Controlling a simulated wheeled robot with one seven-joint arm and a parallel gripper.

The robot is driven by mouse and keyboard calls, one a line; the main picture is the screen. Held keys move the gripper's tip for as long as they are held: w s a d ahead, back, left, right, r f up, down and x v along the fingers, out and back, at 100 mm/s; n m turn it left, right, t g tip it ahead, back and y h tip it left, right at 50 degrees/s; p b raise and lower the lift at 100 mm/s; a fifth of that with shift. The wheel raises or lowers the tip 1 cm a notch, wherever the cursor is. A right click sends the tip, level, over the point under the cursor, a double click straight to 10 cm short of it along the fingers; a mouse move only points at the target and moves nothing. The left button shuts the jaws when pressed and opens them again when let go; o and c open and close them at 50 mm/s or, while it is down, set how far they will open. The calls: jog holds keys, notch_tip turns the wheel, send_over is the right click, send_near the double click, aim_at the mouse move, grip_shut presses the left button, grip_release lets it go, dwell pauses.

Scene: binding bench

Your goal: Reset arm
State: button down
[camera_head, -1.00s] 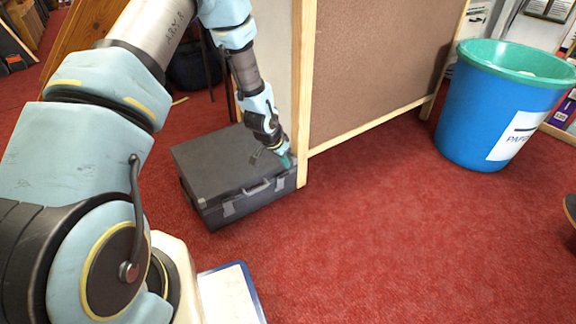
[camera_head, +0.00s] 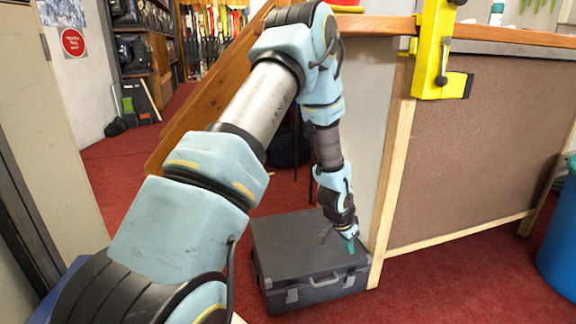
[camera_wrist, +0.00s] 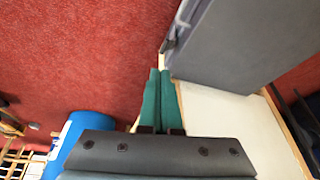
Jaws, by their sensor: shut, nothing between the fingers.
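My gripper (camera_head: 349,246) hangs at the end of my arm, pointing down, near the right end of a dark grey case. In the wrist view its two green fingers (camera_wrist: 160,100) lie side by side, shut, with nothing between them. The closed case (camera_head: 300,245) stands on the red carpet, with its handle and latches on the front side. In the wrist view the case (camera_wrist: 235,45) fills the upper right, beside the fingertips. I cannot tell whether the fingers touch it.
A wooden-framed brown panel (camera_head: 470,150) stands right of the case under the bench top (camera_head: 385,25). A yellow clamp (camera_head: 436,60) grips the bench edge. A blue bin (camera_head: 560,235) stands at the right edge. Shelves (camera_head: 145,50) stand at the back left. Red carpet (camera_head: 440,285) is clear in front of the panel.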

jog(key=a+r+n+y, duration=0.2)
jog(key=a+r+n, duration=0.3)
jog(key=a+r, duration=1)
jog(key=s+a+r+n+y, duration=0.1)
jog(key=s+a+r+n, duration=0.25)
jog(key=s+a, duration=0.35)
jog(key=s+a+r+n, duration=0.3)
jog(key=s+a+r, duration=0.2)
jog(key=a, duration=0.3)
jog(key=w+d+p+v, duration=0.1)
jog(key=w+p+v, duration=0.2)
jog(key=p+v, duration=1.4)
jog(key=w+r+p+v, duration=0.1)
jog(key=w+p+v, duration=0.3)
jog(key=p+v, duration=1.3)
jog(key=r+p, duration=0.1)
jog(key=p, duration=0.2)
jog(key=shift+d+r+g, duration=0.2)
jog(key=shift+d+g, duration=0.15)
jog(key=shift+g, duration=0.05)
jog(key=shift+f, duration=0.1)
